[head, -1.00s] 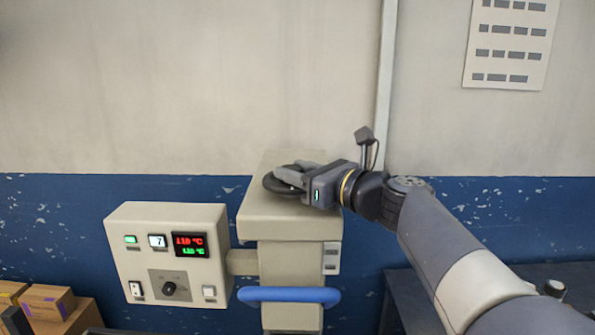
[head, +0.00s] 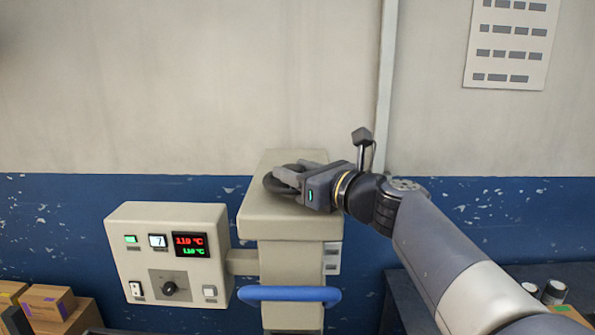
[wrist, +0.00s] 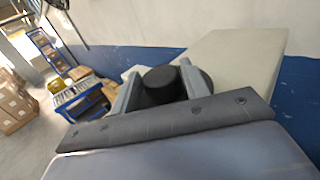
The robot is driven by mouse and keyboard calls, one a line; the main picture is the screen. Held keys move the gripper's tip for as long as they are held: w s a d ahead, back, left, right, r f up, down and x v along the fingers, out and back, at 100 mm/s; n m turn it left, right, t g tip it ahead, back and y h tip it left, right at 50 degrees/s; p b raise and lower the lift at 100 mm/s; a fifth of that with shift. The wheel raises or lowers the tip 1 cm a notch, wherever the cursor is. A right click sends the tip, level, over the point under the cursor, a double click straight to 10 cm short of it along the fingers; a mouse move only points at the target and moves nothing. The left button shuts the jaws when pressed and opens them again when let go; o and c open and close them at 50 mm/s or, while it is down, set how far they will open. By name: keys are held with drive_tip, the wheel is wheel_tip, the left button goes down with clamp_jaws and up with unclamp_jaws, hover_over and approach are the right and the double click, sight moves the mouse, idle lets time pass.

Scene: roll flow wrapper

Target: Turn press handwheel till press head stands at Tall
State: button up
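The black handwheel (head: 272,184) lies flat on top of the beige press column (head: 292,228), partly hidden by my gripper. My gripper (head: 287,176) reaches in from the right at the level of the wheel. In the wrist view, its two grey fingers stand on either side of the round black part of the handwheel (wrist: 160,86), close against it with no clear gap. A small grey label plate (head: 332,258) is on the column's right side; its marks are too small to read. The press head's height against any Tall mark cannot be made out.
A control box (head: 168,255) with lit displays stands left of the column. A blue bar (head: 289,295) crosses the column's front low down. Cardboard boxes (head: 47,302) sit at lower left. A dark table with small jars (head: 554,291) is at lower right.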

drive_tip(key=o, duration=0.3)
drive_tip(key=shift+o, duration=0.2)
drive_tip(key=b+v, duration=0.2)
drive_tip(key=v, duration=0.9)
drive_tip(key=shift+w, duration=0.1)
drive_tip(key=p+x, duration=0.2)
drive_tip(key=x, duration=0.9)
drive_tip(key=shift+y, duration=0.3)
drive_tip(key=shift+d+n+g, duration=0.1)
drive_tip(key=shift+n+g, duration=0.3)
drive_tip(key=shift+y, duration=0.3)
